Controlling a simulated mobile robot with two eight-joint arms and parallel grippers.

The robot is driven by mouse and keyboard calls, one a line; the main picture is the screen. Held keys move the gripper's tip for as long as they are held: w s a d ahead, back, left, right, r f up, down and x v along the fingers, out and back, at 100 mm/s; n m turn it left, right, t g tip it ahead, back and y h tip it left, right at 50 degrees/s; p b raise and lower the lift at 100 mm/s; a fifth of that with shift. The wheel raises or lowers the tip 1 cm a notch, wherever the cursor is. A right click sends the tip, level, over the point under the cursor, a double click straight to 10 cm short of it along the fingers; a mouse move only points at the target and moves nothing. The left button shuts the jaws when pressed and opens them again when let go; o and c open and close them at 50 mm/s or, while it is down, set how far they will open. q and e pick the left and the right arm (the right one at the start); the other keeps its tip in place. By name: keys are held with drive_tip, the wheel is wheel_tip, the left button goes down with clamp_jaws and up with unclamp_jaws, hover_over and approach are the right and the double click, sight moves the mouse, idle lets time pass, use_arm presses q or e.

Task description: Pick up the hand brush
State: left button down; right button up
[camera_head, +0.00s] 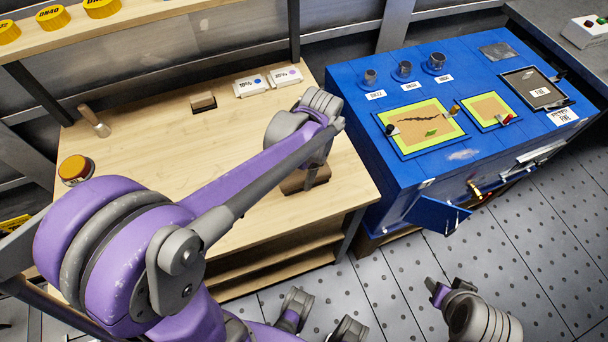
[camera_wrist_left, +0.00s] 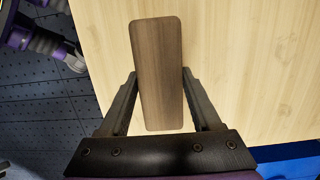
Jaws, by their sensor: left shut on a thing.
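The hand brush (camera_wrist_left: 157,60) shows in the left wrist view as a long, flat brown wooden back with rounded corners. It lies between the two dark fingers of my left gripper (camera_wrist_left: 160,78), which is shut on it. Its underside and any bristles are hidden. In the head view the brush (camera_head: 297,184) shows as a brown shape near the workbench's right front, partly covered by my left gripper (camera_head: 312,172). I cannot tell whether it touches the wood below.
A blue cabinet (camera_head: 375,190) stands to the right, with a small door open.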

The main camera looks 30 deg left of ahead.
sight(304, 173)
use_arm(q)
wheel_tip(304, 173, up, 10)
drive_tip(key=shift+p, duration=0.55)
drive_tip(key=c, duration=0.7)
unclamp_jaws()
drive_tip(key=c, duration=0.6)
